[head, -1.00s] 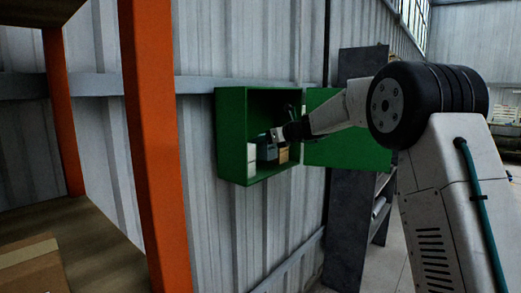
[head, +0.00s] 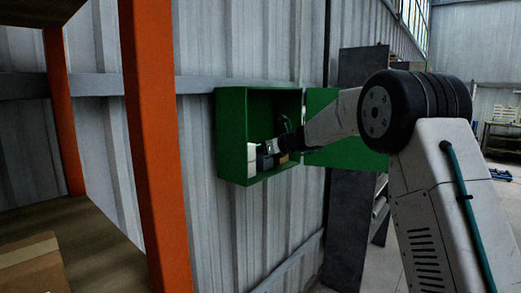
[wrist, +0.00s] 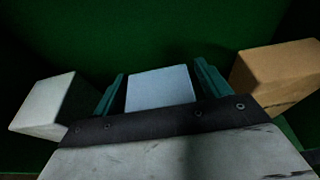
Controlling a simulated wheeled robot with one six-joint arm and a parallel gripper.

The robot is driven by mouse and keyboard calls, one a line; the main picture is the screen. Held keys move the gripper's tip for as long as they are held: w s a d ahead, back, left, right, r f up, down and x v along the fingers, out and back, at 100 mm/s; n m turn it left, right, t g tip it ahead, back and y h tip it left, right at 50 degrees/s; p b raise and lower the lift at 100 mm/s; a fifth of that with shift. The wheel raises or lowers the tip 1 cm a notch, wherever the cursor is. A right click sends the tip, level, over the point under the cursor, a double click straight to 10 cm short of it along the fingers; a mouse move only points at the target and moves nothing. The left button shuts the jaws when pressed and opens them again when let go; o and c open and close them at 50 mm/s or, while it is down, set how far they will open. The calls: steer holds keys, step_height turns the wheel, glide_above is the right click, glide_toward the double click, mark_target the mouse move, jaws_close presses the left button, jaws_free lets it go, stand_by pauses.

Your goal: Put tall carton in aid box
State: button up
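The green aid box (head: 231,134) is fixed to the wall, its door swung open to the right. My gripper (head: 268,153) reaches low inside it; its teal fingers show in the wrist view (wrist: 160,86). A pale blue-grey carton (wrist: 161,88) stands between the fingers, with narrow dark gaps at both sides, so the gripper looks open around it. A white carton (wrist: 46,105) is left of the fingers and also shows in the head view (head: 252,159). Which carton is the tall one is unclear. The carton bottoms are hidden.
An orange-brown box (wrist: 273,75) sits right of the fingers, close to the right one. The open green door (head: 340,159) is close behind my forearm. An orange rack post (head: 155,150) and shelf with a cardboard box (head: 30,264) stand at the left.

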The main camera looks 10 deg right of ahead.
steer(key=shift+r, duration=0.25)
steer(key=v, duration=1.2)
steer(key=s+a+f+n+g, duration=0.1)
steer(key=s+a+n+g, duration=0.15)
steer(key=s+n, duration=0.45)
steer(key=s+a+f+n+g+h, duration=0.1)
steer(key=s+a+n+g, duration=0.2)
steer(key=s, duration=0.7)
steer(key=s+a+f+n+g, duration=0.1)
steer(key=s+a+n, duration=0.4)
steer(key=s, duration=0.4)
steer(key=s+d+f+n+g+h, duration=0.1)
steer(key=s+d+f+n+h, duration=0.1)
steer(key=s, duration=0.7)
steer(key=s+d+f+n+g+h, duration=0.1)
steer(key=s+d+f+n+h, duration=0.1)
steer(key=s+f+n, duration=0.3)
steer(key=s+d+f+n+g+h, duration=0.2)
steer(key=s+n, duration=0.4)
steer(key=s, duration=0.7)
step_height(320, 180, down, 2)
steer(key=shift+d+f+n+h, duration=0.1)
steer(key=shift+d+n+h, duration=0.3)
steer(key=shift+h, duration=0.4)
